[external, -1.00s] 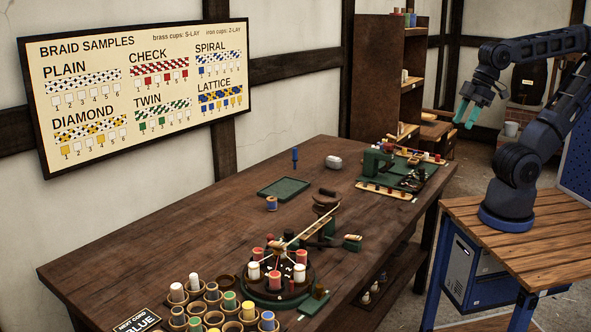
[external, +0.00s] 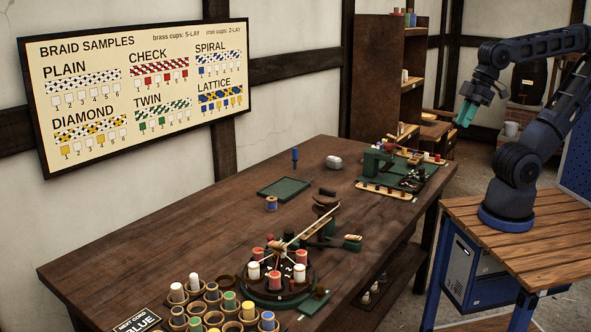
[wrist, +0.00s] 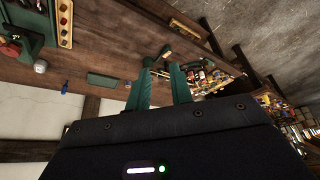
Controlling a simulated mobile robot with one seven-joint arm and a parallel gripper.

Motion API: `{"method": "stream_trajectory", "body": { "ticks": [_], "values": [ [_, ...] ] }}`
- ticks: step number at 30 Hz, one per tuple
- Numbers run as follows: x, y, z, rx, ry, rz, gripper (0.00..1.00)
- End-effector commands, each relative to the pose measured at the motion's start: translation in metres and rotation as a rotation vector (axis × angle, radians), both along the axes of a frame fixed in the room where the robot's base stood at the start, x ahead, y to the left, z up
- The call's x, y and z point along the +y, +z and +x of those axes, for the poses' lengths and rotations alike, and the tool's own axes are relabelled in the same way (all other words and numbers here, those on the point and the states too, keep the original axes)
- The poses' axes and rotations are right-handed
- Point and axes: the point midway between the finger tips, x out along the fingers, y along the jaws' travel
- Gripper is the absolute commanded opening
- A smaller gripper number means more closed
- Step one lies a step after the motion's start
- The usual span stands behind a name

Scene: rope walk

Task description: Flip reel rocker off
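My gripper (external: 466,112) hangs in the air to the right of the long table, above the floor and touching nothing. Its two green fingers also show in the wrist view (wrist: 161,87), with an empty gap between them. A green machine (external: 377,163) stands at the table's far right end, with rows of coloured spools beside it. A round braiding stand (external: 275,297) with red and white spools stands at the near end, with a green piece jutting out at its front. I cannot make out which part is the reel rocker or how it is set.
The long wooden table (external: 190,235) also holds a green tray (external: 284,188), a blue upright object (external: 295,156) and a white lump (external: 333,161). Several cups with spools crowd the near end. My arm stands on a slatted bench (external: 515,240). Open floor lies between.

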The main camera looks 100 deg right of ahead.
Motion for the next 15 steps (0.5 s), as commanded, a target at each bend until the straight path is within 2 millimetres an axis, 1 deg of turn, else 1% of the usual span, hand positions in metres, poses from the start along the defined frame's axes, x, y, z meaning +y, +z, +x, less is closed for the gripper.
{"method": "stream_trajectory", "body": {
  "ticks": [1, 3, 8, 15],
  "values": [
    [0.000, 0.000, 0.003, 0.005, -0.004, 0.003, 0.12],
    [0.000, 0.001, 0.008, 0.015, -0.014, 0.010, 0.00],
    [0.000, 0.003, 0.029, 0.051, -0.051, 0.037, 0.00],
    [0.000, 0.001, 0.068, 0.113, -0.121, 0.081, 0.00]
  ]
}}
